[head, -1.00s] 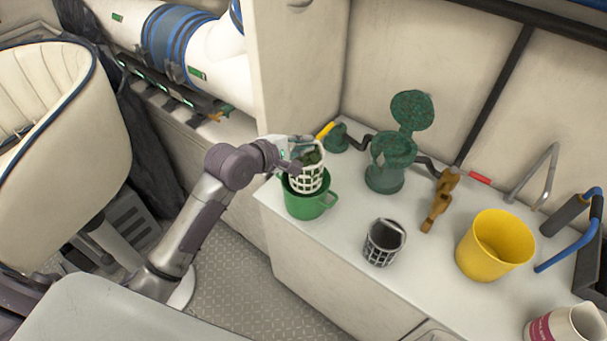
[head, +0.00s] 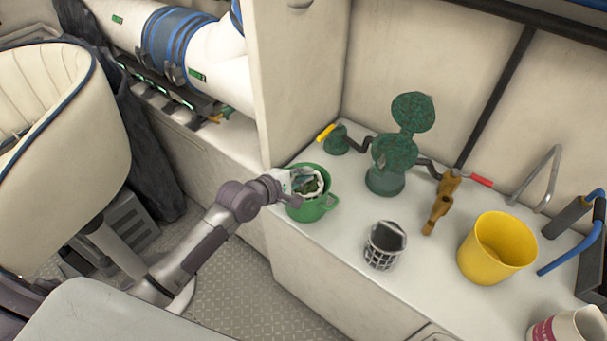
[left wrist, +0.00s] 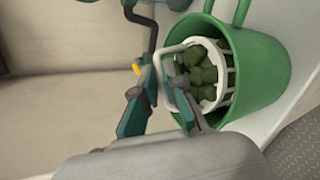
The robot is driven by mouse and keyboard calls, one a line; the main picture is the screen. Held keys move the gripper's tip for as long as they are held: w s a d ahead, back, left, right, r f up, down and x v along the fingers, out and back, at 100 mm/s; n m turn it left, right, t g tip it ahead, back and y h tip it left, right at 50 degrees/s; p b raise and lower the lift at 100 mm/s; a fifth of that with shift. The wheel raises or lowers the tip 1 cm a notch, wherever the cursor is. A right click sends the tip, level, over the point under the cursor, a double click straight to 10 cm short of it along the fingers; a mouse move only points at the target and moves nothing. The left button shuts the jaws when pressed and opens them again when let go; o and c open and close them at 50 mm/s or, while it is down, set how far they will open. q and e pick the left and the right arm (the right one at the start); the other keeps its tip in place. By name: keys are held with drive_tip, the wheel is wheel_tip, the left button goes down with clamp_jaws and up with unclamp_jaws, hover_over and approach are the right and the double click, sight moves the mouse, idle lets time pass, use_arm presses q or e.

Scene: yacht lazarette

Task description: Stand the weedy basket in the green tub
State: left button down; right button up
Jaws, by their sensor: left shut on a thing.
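The weedy basket is a white lattice basket (head: 313,193) with dark green weed in it. It sits down inside the green tub (head: 318,211), with its rim near the tub's mouth. In the left wrist view the basket (left wrist: 228,72) shows inside the tub (left wrist: 268,70), weed (left wrist: 200,70) filling it. My left gripper (head: 290,187) is at the basket's left edge, and in the left wrist view (left wrist: 163,90) its fingers are shut on the basket's white handle. The basket's bottom is hidden by the tub. My right gripper is not in view.
A second basket, grey with dark contents (head: 384,246), stands on the white counter (head: 345,262). The counter's front edge is close to the tub.

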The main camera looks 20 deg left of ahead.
use_arm(q)
drive_tip(key=c, duration=1.3)
unclamp_jaws()
drive_tip(key=shift+f, duration=0.15)
drive_tip(key=shift+o, duration=0.2)
drive_tip(key=shift+r, duration=0.2)
drive_tip(key=v, duration=1.2)
